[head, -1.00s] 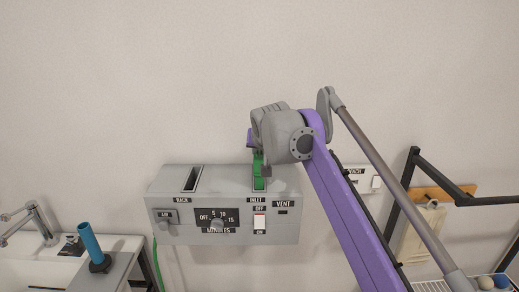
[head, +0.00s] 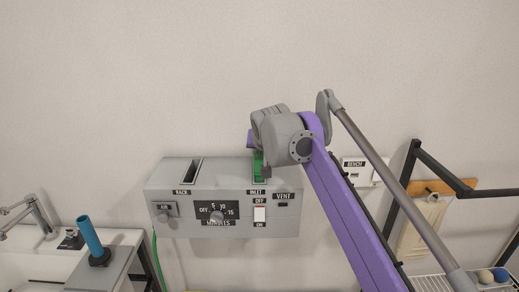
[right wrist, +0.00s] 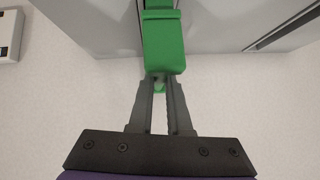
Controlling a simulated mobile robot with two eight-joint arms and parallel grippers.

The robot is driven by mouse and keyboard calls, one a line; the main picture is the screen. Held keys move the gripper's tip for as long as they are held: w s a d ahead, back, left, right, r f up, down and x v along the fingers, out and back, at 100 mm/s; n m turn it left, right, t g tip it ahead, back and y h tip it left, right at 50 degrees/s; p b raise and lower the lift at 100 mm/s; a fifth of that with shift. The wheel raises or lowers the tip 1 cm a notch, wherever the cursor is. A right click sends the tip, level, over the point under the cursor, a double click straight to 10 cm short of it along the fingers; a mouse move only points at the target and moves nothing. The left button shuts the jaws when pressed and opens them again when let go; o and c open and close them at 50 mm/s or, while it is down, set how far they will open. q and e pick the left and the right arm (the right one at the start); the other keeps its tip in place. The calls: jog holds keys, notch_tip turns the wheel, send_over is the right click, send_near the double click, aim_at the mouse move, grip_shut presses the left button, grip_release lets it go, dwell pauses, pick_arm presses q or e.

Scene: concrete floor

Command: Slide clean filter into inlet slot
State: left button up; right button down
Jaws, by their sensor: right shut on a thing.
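The clean filter is a green piece (head: 258,168) standing at the inlet slot (head: 259,180) on top of the grey box (head: 230,218). My right gripper (head: 260,153) is above the inlet slot, its fingers largely hidden by the wrist. In the right wrist view the gripper (right wrist: 160,90) is shut on the green filter (right wrist: 164,42), which runs up to a dark slot in the grey surface. How deep the filter sits cannot be told. My left gripper is not in view.
The front has a dial (head: 216,217), an air knob (head: 163,215) and a white switch (head: 260,214). A blue cylinder (head: 91,236) stands at lower left. A tan board (head: 420,228) hangs at right.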

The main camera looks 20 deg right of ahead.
jog(key=shift+f+b, duration=0.45)
jog(key=shift+f, duration=0.65)
jog(key=c, duration=0.8)
grip_release()
jog(key=v, duration=1)
jog(key=shift+s+r, duration=0.2)
jog(key=shift+s, duration=0.15)
jog(key=s+f+n+g, duration=0.1)
jog(key=s+f, duration=0.9)
jog(key=f, duration=0.2)
jog(key=s+a+f+n+g+y, duration=0.1)
jog(key=s+f, duration=0.9)
jog(key=f, duration=0.3)
jog(key=s+f+n+g, duration=0.2)
jog(key=s+f, duration=0.8)
jog(key=f, duration=0.3)
jog(key=shift+s+a+y, duration=0.15)
jog(key=shift+a+y, duration=0.15)
jog(key=shift+a, duration=0.1)
